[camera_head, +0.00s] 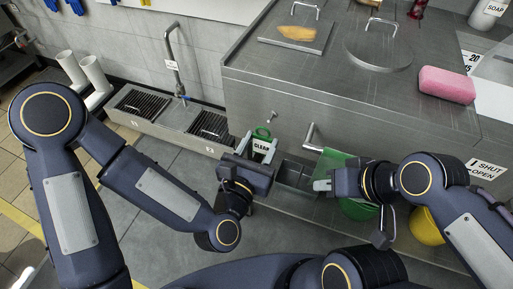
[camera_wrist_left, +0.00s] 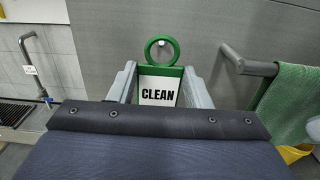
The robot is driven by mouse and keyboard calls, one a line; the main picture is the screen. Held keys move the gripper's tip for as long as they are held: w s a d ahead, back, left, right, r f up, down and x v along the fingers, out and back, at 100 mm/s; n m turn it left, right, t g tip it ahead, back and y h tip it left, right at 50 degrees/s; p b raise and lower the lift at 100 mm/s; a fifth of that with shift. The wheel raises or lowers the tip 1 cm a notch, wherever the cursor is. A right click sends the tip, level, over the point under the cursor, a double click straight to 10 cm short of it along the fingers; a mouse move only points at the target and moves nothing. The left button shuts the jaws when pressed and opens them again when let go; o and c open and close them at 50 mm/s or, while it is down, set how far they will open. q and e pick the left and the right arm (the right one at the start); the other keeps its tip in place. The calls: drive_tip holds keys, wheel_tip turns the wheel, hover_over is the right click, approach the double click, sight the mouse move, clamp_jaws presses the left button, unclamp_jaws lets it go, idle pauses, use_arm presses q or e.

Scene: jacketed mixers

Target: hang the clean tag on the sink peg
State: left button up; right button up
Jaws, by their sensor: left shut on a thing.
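The clean tag (camera_head: 261,146) is a white plate with a green top edge and a green ring, lettered CLEAN. My left gripper (camera_head: 259,149) is shut on its sides and holds it upright before the steel cabinet front. In the left wrist view the tag (camera_wrist_left: 158,90) sits between the two grey fingers, its ring above them. A small peg (camera_head: 270,116) sticks out of the cabinet front. In the left wrist view the peg (camera_wrist_left: 161,43) shows through the ring; in the head view it appears above the ring, apart. My right gripper (camera_head: 322,185) is near the green towel; its opening is unclear.
A bar (camera_wrist_left: 247,66) with a green towel (camera_wrist_left: 287,103) is right of the tag. A basin (camera_head: 294,174) lies below. A faucet (camera_head: 174,62) and drain grates (camera_head: 150,104) are at left. A pink sponge (camera_head: 446,84) lies on the counter (camera_head: 300,75). A yellow bucket (camera_head: 426,228) is at right.

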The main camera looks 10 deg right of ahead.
sight(262, 140)
use_arm(q)
drive_tip(key=shift+p+x, duration=0.35)
drive_tip(key=shift+x, duration=1.2)
drive_tip(key=shift+w+d+f+p, duration=0.15)
drive_tip(key=shift+w+d+p, duration=0.25)
drive_tip(key=shift+w, duration=0.2)
drive_tip(key=shift+w+d+f+b, duration=0.1)
drive_tip(key=shift+w+f+b, duration=0.1)
drive_tip(key=shift+f+b, duration=0.3)
drive_tip(key=shift+w+d+f+b, duration=0.1)
drive_tip(key=shift+w+d+b, duration=0.15)
drive_tip(key=shift+b, duration=0.4)
drive_tip(key=o, duration=1)
drive_tip(key=shift+o, duration=0.2)
